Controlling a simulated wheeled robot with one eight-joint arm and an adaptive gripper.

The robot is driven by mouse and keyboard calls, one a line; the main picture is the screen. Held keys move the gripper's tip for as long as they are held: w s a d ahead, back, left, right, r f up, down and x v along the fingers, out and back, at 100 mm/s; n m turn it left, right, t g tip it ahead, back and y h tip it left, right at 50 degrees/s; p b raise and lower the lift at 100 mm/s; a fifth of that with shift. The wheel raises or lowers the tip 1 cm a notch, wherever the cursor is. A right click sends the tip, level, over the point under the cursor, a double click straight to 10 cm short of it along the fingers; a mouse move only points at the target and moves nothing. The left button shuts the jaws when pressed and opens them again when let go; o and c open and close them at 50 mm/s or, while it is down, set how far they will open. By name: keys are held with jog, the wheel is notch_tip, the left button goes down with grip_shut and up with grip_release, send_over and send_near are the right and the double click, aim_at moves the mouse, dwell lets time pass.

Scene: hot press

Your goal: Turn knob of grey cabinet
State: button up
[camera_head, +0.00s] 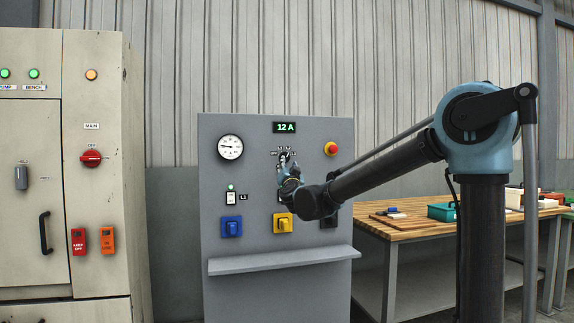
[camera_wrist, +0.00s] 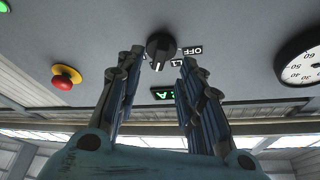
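The grey cabinet (camera_head: 250,145) stands in the middle of the head view. Its black knob (camera_wrist: 160,46) shows in the wrist view with a white pointer mark and small labels, one reading OFF. In the head view the knob (camera_head: 286,157) sits below the green 12 A display (camera_head: 285,127) and is partly covered by my gripper (camera_head: 284,171). In the wrist view my gripper (camera_wrist: 161,62) is open, with one finger on each side of the knob's line. Nothing is between the fingers that I can see gripped; whether a fingertip touches the knob I cannot tell.
Close by on the panel are a round gauge (camera_head: 230,147), a red mushroom button (camera_head: 331,148), a blue switch (camera_head: 231,227) and a yellow switch (camera_head: 283,223). A ledge (camera_head: 285,260) juts out below. A wooden workbench (camera_head: 430,222) stands right, a beige cabinet (camera_head: 95,205) left.

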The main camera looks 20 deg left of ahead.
jog(key=x, duration=0.6)
jog(key=shift+r, duration=0.1)
grip_shut()
